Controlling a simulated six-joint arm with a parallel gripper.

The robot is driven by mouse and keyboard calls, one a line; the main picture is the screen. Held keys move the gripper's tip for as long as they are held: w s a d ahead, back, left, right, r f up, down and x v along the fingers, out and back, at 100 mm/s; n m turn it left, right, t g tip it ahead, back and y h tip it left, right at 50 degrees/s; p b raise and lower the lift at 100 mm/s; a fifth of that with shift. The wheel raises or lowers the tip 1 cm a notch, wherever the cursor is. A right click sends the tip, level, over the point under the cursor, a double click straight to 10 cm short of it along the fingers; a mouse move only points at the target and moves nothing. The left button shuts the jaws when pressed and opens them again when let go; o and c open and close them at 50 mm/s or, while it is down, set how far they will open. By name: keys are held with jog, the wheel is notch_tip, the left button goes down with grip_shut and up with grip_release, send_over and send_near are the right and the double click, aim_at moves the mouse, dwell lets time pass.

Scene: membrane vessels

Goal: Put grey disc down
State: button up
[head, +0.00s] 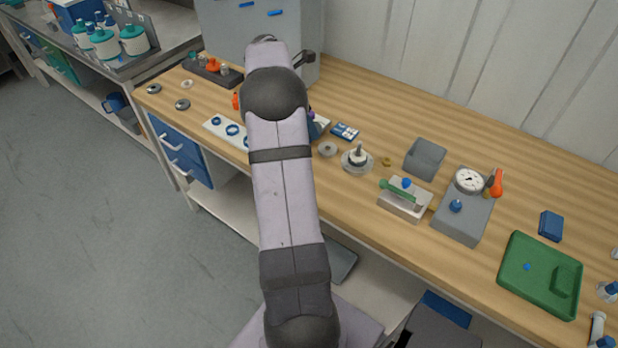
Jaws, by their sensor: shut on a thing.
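My arm rises through the middle of the head view and hides its own end, so I cannot see my gripper or anything in it. Two dark grey discs with centre holes lie at the bench's left end, one near the edge (183,104) and one in the corner (153,88). A paler ring (187,84) lies beside them. Another grey disc (328,149) lies flat just right of my arm. I cannot tell which one the task means, or whether another is hidden.
A white plate with blue rings (213,126) lies partly behind my arm. Right of the arm are a round metal fitting (357,159), a grey block (425,158), a gauge box (465,215) and a green tray (515,285). A grey cabinet (345,30) stands behind.

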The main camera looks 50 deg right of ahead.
jog(key=shift+s+a+f+m+g+y+p, duration=0.2)
jog(key=shift+a+f+m+p, duration=0.35)
jog(key=shift+f, duration=1.45)
jog(key=shift+s+a+f+m+g+y+p, duration=0.15)
jog(key=shift+s+a+f+m+p, duration=0.35)
jog(key=shift+f, duration=1.55)
jog(key=shift+w+a+f+m+g+y+p, duration=0.1)
jog(key=shift+a+f+m+g+p, duration=0.45)
jog(key=shift+f, duration=1.45)
jog(key=shift+a+f+t+b, duration=0.2)
jog(key=shift+t+b, duration=0.2)
jog(key=shift+b, duration=0.05)
jog(key=o, duration=1)
jog(key=shift+o, duration=0.2)
jog(key=b+v, duration=0.3)
jog(key=v, duration=0.9)
jog(key=shift+r, duration=0.2)
jog(key=shift+s, duration=0.1)
